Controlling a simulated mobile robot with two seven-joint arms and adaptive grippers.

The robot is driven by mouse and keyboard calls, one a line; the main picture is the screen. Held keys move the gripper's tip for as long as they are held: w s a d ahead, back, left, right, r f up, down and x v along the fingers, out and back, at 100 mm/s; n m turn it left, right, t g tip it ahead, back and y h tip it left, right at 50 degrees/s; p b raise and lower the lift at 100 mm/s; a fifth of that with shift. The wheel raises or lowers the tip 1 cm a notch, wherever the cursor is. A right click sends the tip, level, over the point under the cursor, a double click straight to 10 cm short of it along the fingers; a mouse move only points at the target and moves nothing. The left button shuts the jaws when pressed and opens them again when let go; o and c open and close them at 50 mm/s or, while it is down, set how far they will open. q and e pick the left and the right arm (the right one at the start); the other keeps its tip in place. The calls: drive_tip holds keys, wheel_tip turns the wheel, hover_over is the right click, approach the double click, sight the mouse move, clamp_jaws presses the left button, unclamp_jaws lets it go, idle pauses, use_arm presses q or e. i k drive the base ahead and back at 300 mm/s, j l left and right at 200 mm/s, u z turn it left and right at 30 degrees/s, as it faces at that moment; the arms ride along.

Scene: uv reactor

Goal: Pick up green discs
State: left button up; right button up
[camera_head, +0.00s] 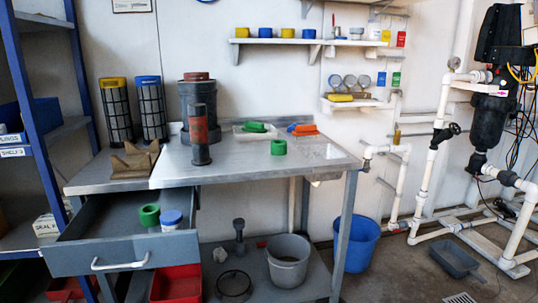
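One green disc (278,147), a short thick round piece, sits on the metal table (235,171) right of its middle. Another green disc (149,215) lies in the open grey drawer (102,257) beneath the table's left end. It is beside a white jar with a blue lid (171,219). A green object (254,127) lies on a pale tray farther back on the table; its exact shape is hard to tell. Neither of my grippers is in view.
Dark cylinders (199,125) and two mesh filters (116,110) stand at the table's left and back. A brown bracket (135,160) lies near the left end. Blue shelving (40,110) is at the left. A blue bucket (357,245) and white pipes (425,190) are right.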

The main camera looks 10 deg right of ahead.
sight(278, 147)
drive_tip(key=i+l+z, duration=0.1)
drive_tip(key=l, duration=0.35)
drive_tip(key=i+l, duration=0.2)
drive_tip(key=l, duration=0.2)
drive_tip(key=i+l+z, duration=0.15)
drive_tip(key=l, duration=0.25)
drive_tip(key=i+l, duration=0.2)
drive_tip(key=l, duration=0.2)
drive_tip(key=i+l+z, duration=0.15)
drive_tip(key=l, duration=0.25)
